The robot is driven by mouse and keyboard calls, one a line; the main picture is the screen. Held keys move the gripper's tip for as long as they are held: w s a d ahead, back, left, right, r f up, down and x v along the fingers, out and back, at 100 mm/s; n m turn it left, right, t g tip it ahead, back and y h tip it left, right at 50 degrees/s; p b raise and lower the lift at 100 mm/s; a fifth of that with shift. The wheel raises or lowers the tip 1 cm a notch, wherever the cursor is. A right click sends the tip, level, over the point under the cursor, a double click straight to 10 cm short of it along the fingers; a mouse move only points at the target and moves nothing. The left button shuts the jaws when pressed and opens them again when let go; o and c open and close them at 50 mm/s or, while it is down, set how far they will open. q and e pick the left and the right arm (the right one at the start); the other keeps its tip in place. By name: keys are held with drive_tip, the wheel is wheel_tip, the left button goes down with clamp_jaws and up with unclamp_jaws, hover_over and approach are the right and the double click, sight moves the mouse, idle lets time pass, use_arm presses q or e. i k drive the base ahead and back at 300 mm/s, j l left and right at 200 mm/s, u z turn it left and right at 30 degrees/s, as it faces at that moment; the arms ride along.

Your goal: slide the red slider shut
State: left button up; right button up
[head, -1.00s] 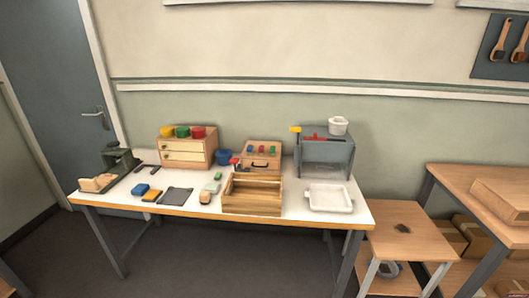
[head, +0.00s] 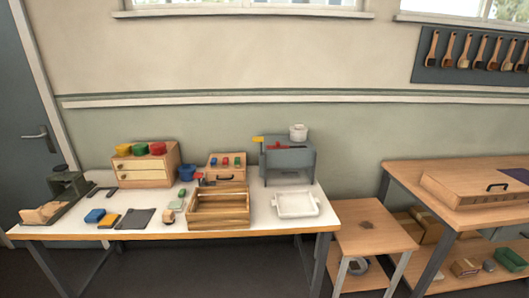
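A small wooden box (head: 226,173) stands at the back of the white table, with a dark handle on it. A wooden crate (head: 219,222) stands in front and covers the box's lower part. Neither of my grippers is in view.
The white table (head: 270,221) also holds a wooden drawer unit (head: 145,168), a blue cup (head: 187,172), a grey stand (head: 288,162) with a red piece, and a white tray (head: 295,205). A wooden side table (head: 370,238) and workbench (head: 450,215) stand right.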

sight(277, 145)
drive_tip(key=i+j, duration=0.15)
drive_tip(key=i, duration=0.2)
drive_tip(key=i+j, duration=0.1)
drive_tip(key=i, duration=0.3)
drive_tip(key=i+j, duration=0.15)
drive_tip(key=i, duration=0.2)
drive_tip(key=z, duration=0.05)
